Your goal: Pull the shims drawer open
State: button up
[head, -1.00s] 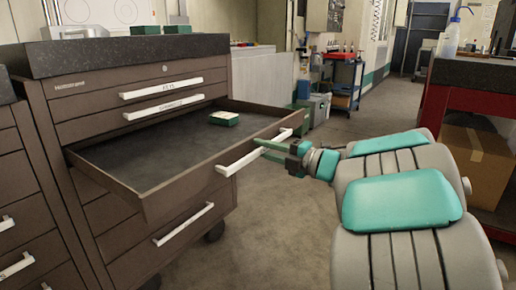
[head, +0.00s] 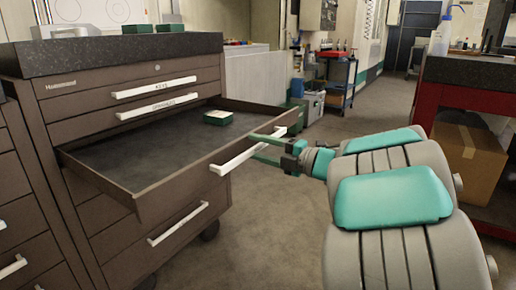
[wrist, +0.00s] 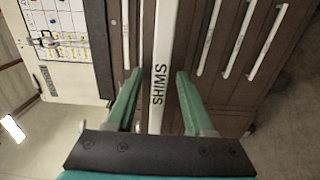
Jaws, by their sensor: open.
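The shims drawer (head: 160,160) is pulled well out of the brown cabinet (head: 60,116), its dark inside showing. Its white handle (head: 240,157) runs along its front. In the wrist view the handle (wrist: 160,60) reads "SHIMS" and passes between the two fingers, with a gap on either side. My gripper (head: 262,146) is open at the handle, its green fingers also in the wrist view (wrist: 157,95). A small green box (head: 218,117) with a pale top lies inside the drawer near the back.
Two closed drawers with white handles (head: 155,87) are above, and another handle (head: 179,223) is below. A red-framed bench (head: 466,70) with a cardboard box (head: 470,160) stands at right. The floor (head: 250,240) in front of the cabinet is clear.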

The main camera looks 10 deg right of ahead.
jog(key=v, duration=0.7)
jog(key=shift+s, duration=0.2)
jog(key=shift+d, duration=0.1)
